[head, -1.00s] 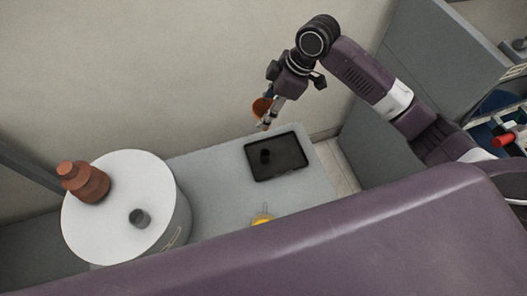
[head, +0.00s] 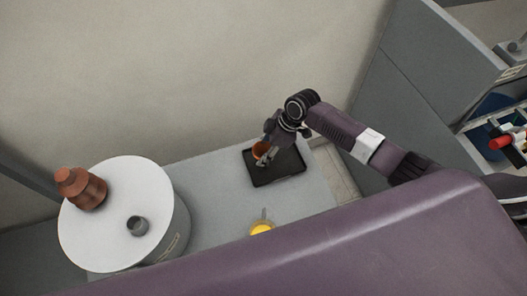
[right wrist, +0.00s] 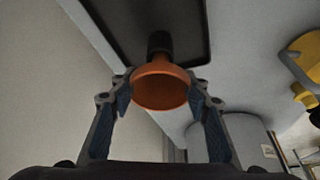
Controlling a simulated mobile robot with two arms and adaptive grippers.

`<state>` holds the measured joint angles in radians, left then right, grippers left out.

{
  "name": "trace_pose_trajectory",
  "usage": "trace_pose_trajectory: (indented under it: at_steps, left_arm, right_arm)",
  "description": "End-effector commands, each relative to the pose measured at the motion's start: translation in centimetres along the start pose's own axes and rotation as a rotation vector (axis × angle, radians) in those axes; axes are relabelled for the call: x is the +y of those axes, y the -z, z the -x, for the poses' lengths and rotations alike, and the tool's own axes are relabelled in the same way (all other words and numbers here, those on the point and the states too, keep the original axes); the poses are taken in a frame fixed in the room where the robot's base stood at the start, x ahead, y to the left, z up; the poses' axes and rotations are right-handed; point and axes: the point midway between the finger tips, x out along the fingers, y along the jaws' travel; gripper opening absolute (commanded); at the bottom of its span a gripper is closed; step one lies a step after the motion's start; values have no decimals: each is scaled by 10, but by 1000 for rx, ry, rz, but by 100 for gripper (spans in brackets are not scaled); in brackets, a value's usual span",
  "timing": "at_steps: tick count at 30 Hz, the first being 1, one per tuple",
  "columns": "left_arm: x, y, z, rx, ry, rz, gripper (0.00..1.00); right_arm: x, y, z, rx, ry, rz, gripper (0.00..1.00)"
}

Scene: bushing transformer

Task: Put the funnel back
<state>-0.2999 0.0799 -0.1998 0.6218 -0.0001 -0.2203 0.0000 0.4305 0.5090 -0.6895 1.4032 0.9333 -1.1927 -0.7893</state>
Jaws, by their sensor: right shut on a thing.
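My right gripper (head: 266,160) is shut on the orange-brown funnel (head: 260,149) and holds it over the dark tray (head: 290,178). In the right wrist view the funnel (right wrist: 160,88) sits between the two fingertips of the right gripper (right wrist: 160,85), its round rim facing the camera. A short black cylinder (right wrist: 159,42) shows just beyond the funnel, against the tray (right wrist: 195,20). I cannot tell whether the funnel touches it. My left gripper is not in view.
A yellow object (head: 261,229) lies on the grey table (head: 215,190) at the front. A wall is behind the tray; a grey cabinet (head: 400,95) stands at the right.

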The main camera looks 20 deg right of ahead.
Motion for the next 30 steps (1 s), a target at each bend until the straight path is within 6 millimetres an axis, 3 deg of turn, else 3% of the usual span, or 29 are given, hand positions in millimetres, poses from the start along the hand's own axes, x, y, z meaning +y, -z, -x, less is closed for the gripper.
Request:
trace_pose_trajectory:
  at_steps: [13, 14, 18, 30]
  left_arm:
    - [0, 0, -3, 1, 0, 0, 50]
    - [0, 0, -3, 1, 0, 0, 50]
    - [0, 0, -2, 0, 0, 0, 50]
    - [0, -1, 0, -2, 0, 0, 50]
  right_arm:
    - [0, -4, -10, 0, -1, 1, 25]
    - [0, -4, -10, 0, -1, 1, 45]
    - [0, -4, -9, 0, -1, 1, 60]
    - [1, -3, -1, 0, -3, 1, 61]
